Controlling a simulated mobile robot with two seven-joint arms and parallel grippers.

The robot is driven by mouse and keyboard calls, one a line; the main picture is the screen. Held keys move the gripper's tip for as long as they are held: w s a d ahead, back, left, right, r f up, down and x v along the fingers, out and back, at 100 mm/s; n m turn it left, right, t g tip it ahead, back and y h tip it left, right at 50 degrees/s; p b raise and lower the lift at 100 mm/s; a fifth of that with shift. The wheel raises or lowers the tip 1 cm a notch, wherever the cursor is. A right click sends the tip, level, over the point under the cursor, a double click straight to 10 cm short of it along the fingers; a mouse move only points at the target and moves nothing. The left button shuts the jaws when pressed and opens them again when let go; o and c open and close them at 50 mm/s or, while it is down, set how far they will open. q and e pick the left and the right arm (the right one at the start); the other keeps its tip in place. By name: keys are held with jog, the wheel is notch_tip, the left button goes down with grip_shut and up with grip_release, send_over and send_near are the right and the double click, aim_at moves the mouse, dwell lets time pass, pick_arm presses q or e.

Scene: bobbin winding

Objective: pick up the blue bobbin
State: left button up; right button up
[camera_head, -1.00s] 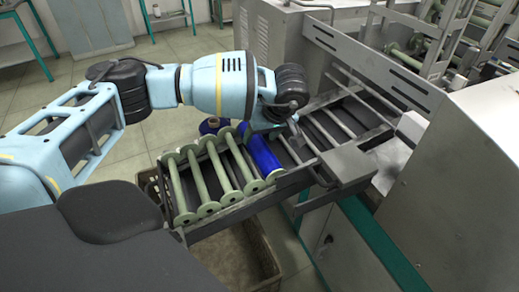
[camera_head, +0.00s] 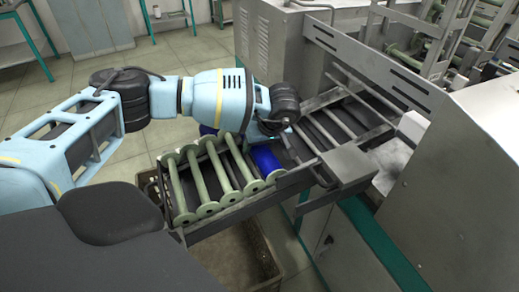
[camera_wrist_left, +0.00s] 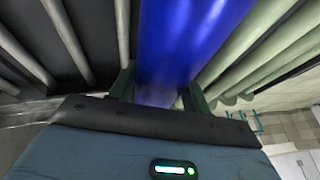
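The blue bobbin (camera_head: 264,160) lies at the right end of a row of pale green bobbins in a metal tray. Its far part is hidden under my left gripper (camera_head: 258,138) in the head view. In the left wrist view the blue bobbin (camera_wrist_left: 190,45) runs up from between the two dark fingers of my left gripper (camera_wrist_left: 160,95). One finger is on each side of it, and the fingers look spread apart; contact is not clear. My right gripper is not in view.
Several pale green bobbins (camera_head: 200,180) lie close beside the blue one in the tray (camera_head: 225,208). A grey machine with slanted rails (camera_head: 345,120) adjoins the tray on the right. A bin (camera_head: 240,255) stands below.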

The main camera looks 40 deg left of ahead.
pick_arm(q)
jog(key=shift+c, duration=0.9)
jog(key=shift+r, duration=0.15)
